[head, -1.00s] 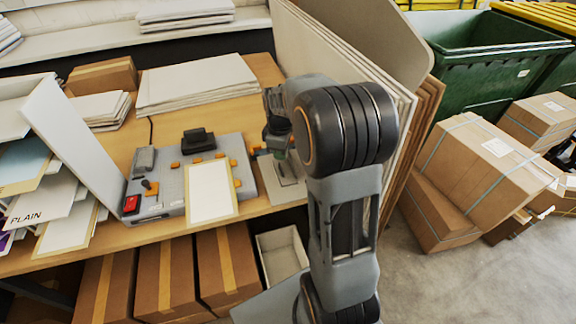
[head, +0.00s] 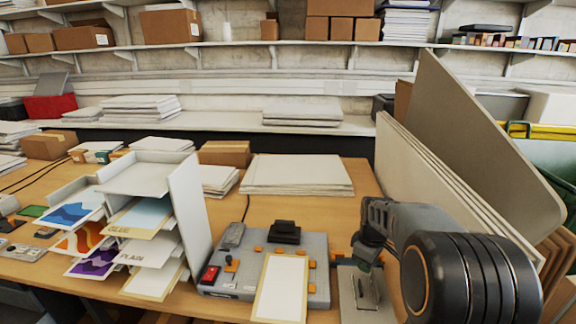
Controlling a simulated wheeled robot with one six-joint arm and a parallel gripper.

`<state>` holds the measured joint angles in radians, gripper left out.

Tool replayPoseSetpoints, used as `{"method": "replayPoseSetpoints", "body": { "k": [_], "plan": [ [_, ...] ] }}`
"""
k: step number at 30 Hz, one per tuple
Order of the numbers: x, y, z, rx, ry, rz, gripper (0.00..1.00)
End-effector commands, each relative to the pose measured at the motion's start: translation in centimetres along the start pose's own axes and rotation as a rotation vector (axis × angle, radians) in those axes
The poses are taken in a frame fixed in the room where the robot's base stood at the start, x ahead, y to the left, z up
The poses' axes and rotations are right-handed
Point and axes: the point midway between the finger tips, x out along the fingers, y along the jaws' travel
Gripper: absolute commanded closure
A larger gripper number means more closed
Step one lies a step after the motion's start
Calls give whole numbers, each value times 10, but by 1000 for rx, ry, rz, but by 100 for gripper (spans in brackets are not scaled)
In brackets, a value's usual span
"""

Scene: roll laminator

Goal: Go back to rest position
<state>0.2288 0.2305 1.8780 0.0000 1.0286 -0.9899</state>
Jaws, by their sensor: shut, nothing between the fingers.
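My arm comes in at the lower right of the head view, its dark ringed joint large in the foreground. My gripper (head: 364,264) hangs at the arm's far end, small and partly hidden by its own wrist. It is shut and empty, above or just beside a small grey metal plate (head: 352,306) at the right of the laminator. The grey laminator (head: 318,250) sits on the wooden table with a red switch (head: 210,274), orange parts and a black block (head: 285,231). A white, cream-edged sheet (head: 281,290) lies on its front.
A white sorter (head: 188,212) with printed sheets stands left of the laminator. White paper stacks (head: 297,174) and a cardboard box (head: 225,152) lie behind. Tall leaning boards (head: 490,140) stand close at the right, beside my arm. Shelves with boxes line the wall.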

Motion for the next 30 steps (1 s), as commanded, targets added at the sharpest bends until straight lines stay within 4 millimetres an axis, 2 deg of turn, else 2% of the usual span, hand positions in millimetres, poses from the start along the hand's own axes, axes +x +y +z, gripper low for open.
{"method": "replayPoseSetpoints", "body": {
  "k": [5, 9, 15, 18, 22, 25, 30],
  "plan": [
    [13, -16, 10, 275, -15, -17, 100],
    [-2, -53, 22, 529, 17, 15, 100],
    [-30, -111, 38, 770, 122, 68, 100],
    [-40, -137, 45, 825, 188, 89, 100],
    [-51, -160, 52, 818, 262, 113, 100],
    [-59, -171, 55, 791, 307, 128, 100],
    [-72, -178, 54, 764, 362, 146, 100]
  ]
}}
